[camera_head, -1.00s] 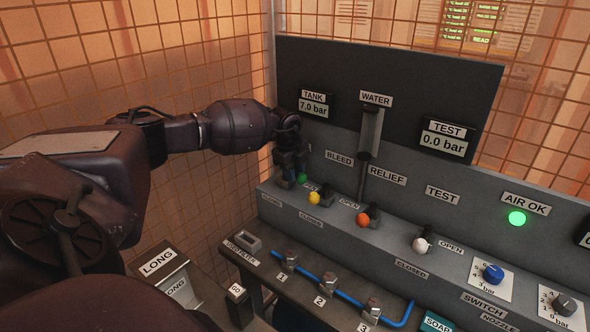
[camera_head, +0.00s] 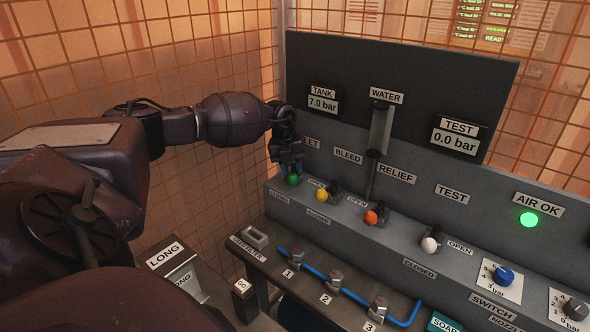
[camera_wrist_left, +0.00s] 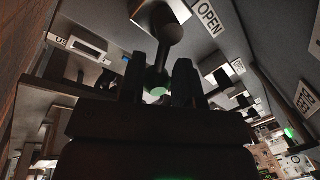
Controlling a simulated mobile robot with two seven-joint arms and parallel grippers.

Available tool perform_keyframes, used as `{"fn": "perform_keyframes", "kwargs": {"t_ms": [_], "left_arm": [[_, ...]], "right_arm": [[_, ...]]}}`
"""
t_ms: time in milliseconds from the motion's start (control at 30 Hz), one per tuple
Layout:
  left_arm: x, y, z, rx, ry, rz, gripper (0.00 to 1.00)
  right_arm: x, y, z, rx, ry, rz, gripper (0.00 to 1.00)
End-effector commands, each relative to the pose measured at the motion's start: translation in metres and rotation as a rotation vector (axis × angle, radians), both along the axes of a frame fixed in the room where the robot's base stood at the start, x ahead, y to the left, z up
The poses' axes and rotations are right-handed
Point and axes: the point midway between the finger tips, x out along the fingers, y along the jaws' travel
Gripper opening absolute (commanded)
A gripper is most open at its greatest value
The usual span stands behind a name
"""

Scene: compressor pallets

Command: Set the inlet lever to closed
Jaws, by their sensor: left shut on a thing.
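The inlet lever's green knob (camera_head: 294,180) is at the left end of the grey panel's ledge, under a partly hidden label ending in "ET". It points towards the CLOSED label (camera_head: 279,196) at the front left. My left gripper (camera_head: 288,168) is shut on the lever, reaching in from the left. In the left wrist view the dark lever stem (camera_wrist_left: 165,52) runs down between my two fingers (camera_wrist_left: 158,82), with the green knob between their tips. An OPEN label (camera_wrist_left: 207,17) is beside the lever's base there. My right gripper is not in view.
Yellow (camera_head: 321,194), orange (camera_head: 371,217) and white (camera_head: 430,244) knobbed levers stand to the right along the ledge. A lower bench (camera_head: 262,260) with a blue hose (camera_head: 315,274) is in front. A wire mesh wall (camera_head: 225,60) is close behind my left arm.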

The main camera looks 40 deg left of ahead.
Motion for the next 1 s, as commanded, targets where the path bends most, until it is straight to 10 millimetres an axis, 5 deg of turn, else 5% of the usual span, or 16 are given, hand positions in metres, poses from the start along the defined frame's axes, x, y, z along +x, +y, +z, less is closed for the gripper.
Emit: {"fn": "perform_keyframes", "kwargs": {"t_ms": [767, 800, 1000], "left_arm": [[-0.003, 0.003, 0.0, 0.0, 0.003, -0.106, 0.0], [-0.003, 0.003, 0.0, 0.0, 0.003, -0.106, 0.33], [-0.003, 0.003, 0.0, 0.0, 0.002, -0.106, 0.37]], "right_arm": [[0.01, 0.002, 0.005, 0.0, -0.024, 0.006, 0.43], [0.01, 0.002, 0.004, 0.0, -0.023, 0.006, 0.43], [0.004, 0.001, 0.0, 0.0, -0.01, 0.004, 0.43]]}}
